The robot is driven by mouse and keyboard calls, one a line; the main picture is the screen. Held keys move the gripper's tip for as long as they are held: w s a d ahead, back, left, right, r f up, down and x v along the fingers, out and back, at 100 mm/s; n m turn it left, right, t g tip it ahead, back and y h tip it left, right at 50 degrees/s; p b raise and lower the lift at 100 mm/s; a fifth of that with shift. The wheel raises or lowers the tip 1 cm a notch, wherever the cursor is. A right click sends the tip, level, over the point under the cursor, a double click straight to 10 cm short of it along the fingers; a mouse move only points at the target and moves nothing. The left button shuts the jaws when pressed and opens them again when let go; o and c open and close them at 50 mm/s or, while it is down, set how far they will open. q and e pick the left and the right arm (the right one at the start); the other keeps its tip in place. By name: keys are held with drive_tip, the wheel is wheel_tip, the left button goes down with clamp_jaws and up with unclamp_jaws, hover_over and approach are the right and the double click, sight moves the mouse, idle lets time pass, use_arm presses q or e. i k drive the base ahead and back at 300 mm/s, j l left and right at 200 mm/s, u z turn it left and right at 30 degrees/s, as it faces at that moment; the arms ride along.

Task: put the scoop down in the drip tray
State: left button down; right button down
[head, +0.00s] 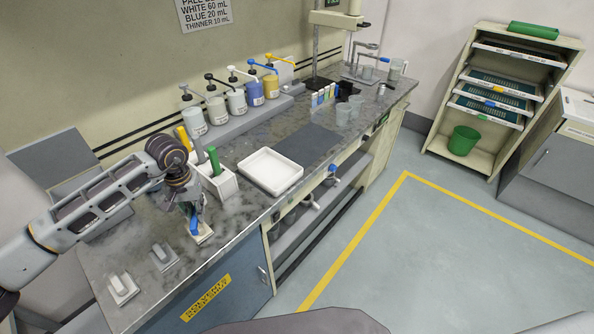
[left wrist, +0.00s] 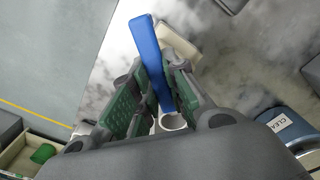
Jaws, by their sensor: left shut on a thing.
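The scoop's blue handle (head: 194,225) shows below my left gripper (head: 192,208) near the front edge of the counter, in the head view. In the left wrist view my left gripper (left wrist: 152,100) is shut on the blue handle (left wrist: 150,55), which sticks out past the fingertips. A white round rim (left wrist: 173,122) shows between the fingers; I cannot tell if it is the scoop's bowl. A cream block (head: 205,236) lies just beside the handle; I cannot tell if they touch. The white shallow tray (head: 249,169), which looks like the drip tray, is empty, to the right of the gripper.
A white holder (head: 222,188) with green and yellow handles stands between my gripper and the tray. Two small pale blocks (head: 122,289) (head: 162,257) sit at the left. Several pump bottles (head: 237,101) line the back. A dark mat (head: 308,145) lies right of the tray.

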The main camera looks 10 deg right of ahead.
sight(262, 168)
drive_tip(key=i+l+z, duration=0.1)
drive_tip(key=l+z, duration=0.2)
drive_tip(key=i+l+z, duration=0.1)
drive_tip(key=z, duration=0.25)
drive_tip(key=i+l+z, duration=0.25)
drive_tip(key=i+l+u, duration=0.35)
drive_tip(key=u, duration=0.15)
drive_tip(key=i+l+u, duration=0.15)
drive_tip(key=i+u, duration=0.2)
drive_tip(key=i+l+u, duration=0.35)
drive_tip(key=j, duration=0.1)
